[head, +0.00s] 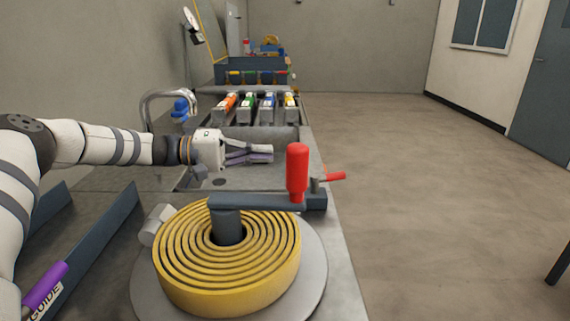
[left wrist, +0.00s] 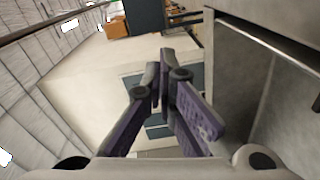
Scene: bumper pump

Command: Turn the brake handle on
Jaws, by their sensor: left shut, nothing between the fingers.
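A crank with an upright red handle (head: 297,170) stands on the end of a dark bar (head: 255,202) above a yellow coil (head: 228,262) on a round grey base. A small red lever (head: 334,177) sticks out to the right at the bar's end; I cannot tell for certain that it is the brake handle. My left gripper (head: 270,154) is shut and empty, a little left of the red crank handle and behind it. In the left wrist view its fingers (left wrist: 166,62) meet at the tips. My right gripper is not in view.
Several coloured cartridges (head: 258,103) stand in a rack farther back on the bench. A metal faucet with a blue part (head: 181,108) is at the left. A purple-handled tool (head: 45,288) lies at the front left.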

